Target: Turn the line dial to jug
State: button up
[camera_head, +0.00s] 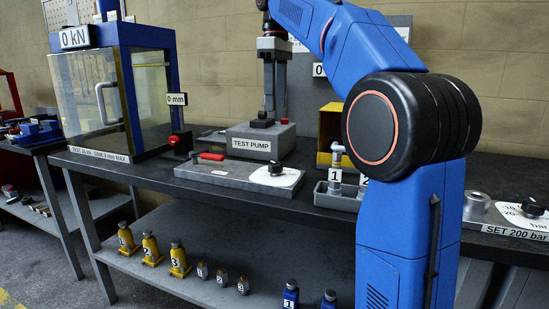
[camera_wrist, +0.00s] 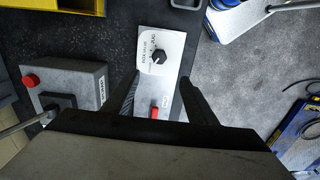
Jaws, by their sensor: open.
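The line dial is a black knob (camera_wrist: 158,56) on a white plate (camera_wrist: 171,42) with small lettering. The plate lies on a grey block (camera_head: 190,169), where the knob (camera_head: 276,168) also shows in the head view. I cannot surely read which mark the knob points to. A red handle (camera_wrist: 154,112) lies on the same block; it shows in the head view too (camera_head: 211,156). In the wrist view my gripper (camera_wrist: 160,84) is open, its two dark fingers on either side of the block's image. The knob appears just beyond the fingertips, with nothing between the fingers.
The test pump (camera_head: 258,142) stands behind the block, with its red knob (camera_wrist: 31,80) left in the wrist view. A tray with numbered parts (camera_head: 334,193) and a yellow bin (camera_head: 327,136) stand to the right. A glass-fronted press (camera_head: 115,90) is at the left.

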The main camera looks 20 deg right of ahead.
aim_at(275, 163)
notch_tip(275, 163, down, 17)
jog(key=shift+w+f, duration=0.1)
jog(key=shift+w, duration=0.05)
dwell(0.6)
jog(key=c, duration=1.1)
